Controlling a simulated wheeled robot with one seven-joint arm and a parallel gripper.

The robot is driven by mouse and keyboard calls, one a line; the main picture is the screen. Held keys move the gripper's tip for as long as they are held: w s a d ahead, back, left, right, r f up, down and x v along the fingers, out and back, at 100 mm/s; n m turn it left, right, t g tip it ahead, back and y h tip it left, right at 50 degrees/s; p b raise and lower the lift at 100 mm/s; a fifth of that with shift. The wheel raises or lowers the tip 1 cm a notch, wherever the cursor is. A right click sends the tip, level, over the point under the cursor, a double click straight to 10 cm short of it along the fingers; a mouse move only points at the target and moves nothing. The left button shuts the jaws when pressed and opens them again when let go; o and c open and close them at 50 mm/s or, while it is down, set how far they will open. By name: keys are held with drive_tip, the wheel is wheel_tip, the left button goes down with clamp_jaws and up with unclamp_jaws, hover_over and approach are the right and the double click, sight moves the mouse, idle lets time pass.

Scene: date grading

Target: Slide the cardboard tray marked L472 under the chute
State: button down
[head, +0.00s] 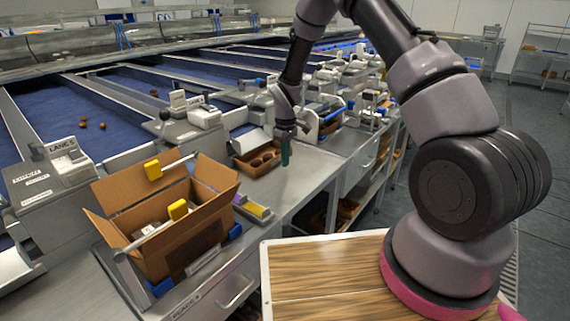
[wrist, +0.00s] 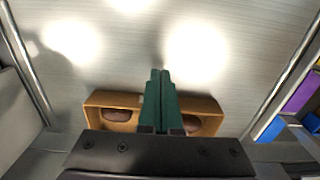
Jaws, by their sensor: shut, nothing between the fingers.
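A small brown cardboard tray (head: 243,167) with dark dates in it sits on the steel bench, at the foot of a metal chute (head: 250,141). No marking on it can be read, so I cannot tell if it is L472. In the wrist view a tray (wrist: 100,98) lies behind my gripper, whose fingers hide its middle. My gripper (head: 285,155) points down with its green fingers shut and empty, just right of the tray in the head view. The closed fingers also show in the wrist view (wrist: 160,75). Whether they touch the tray is unclear.
Metal rails (wrist: 28,65) flank the bench strip in the wrist view. Bare steel (head: 290,190) lies in front of my gripper.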

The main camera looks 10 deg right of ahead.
drive_tip(key=s+d+r+m+t, duration=0.1)
drive_tip(key=d+r, duration=0.1)
drive_tip(key=r, duration=0.8)
drive_tip(key=s+d+r+m, duration=0.1)
drive_tip(key=s+d+r, duration=0.1)
drive_tip(key=r, duration=0.8)
drive_tip(key=s+d+r+m+t+y, duration=0.1)
drive_tip(key=s+d+r+m, duration=0.2)
drive_tip(key=r, duration=0.4)
drive_tip(key=s+d+r+m+t, duration=0.1)
drive_tip(key=s+d+r+m, duration=0.15)
drive_tip(key=s+r, duration=0.35)
drive_tip(key=s+d+r+m+t, duration=0.2)
drive_tip(key=s+r, duration=0.2)
drive_tip(key=s, duration=0.5)
drive_tip(key=s+d+r+m+t+y, duration=0.1)
drive_tip(key=s+d+r+m+t, duration=0.1)
drive_tip(key=s, duration=0.7)
wheel_tip(320, 180, up, 3)
drive_tip(key=shift+s+d+f+m, duration=0.2)
drive_tip(key=shift+d+m, duration=0.4)
drive_tip(key=shift+m, duration=0.25)
